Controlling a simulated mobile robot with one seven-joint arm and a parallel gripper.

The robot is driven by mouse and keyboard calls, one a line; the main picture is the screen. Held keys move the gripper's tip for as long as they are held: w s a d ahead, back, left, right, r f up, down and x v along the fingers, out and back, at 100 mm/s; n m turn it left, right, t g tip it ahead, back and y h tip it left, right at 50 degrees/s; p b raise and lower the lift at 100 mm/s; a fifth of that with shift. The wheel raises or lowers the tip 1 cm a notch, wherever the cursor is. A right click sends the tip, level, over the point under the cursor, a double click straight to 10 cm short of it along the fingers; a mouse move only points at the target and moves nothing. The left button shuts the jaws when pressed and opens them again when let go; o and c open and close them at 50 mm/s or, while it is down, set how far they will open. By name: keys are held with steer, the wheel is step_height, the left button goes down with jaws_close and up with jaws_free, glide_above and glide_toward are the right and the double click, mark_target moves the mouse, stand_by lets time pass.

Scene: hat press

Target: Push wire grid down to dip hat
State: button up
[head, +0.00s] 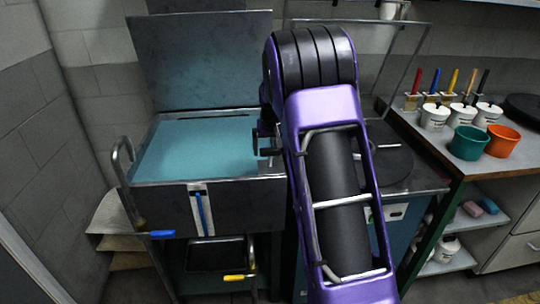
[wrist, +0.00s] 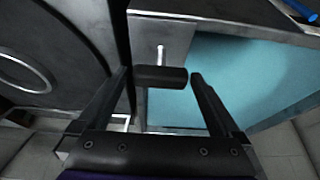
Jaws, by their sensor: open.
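The dip tank (head: 150,200) stands at the left of the head view, with flat teal liquid (head: 195,150) inside. The liquid also shows in the wrist view (wrist: 235,75). My gripper (head: 264,143) is at the tank's right edge in the head view. In the wrist view my gripper (wrist: 162,80) is open. A short black handle (wrist: 160,77) on a thin metal rod lies between its fingertips, and I cannot tell whether they touch it. I cannot make out a wire grid or a hat; my arm covers part of the machine.
A grey lid (head: 205,60) stands raised behind the tank. A yellow handle (head: 234,277) is below. A counter on the right holds white pots, a teal bucket (head: 469,143) and an orange bucket (head: 502,141).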

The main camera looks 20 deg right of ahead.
steer(key=d+p+v, duration=0.1)
steer(key=v, duration=1.1)
steer(key=shift+a+r, duration=0.15)
steer(key=shift+a, duration=0.3)
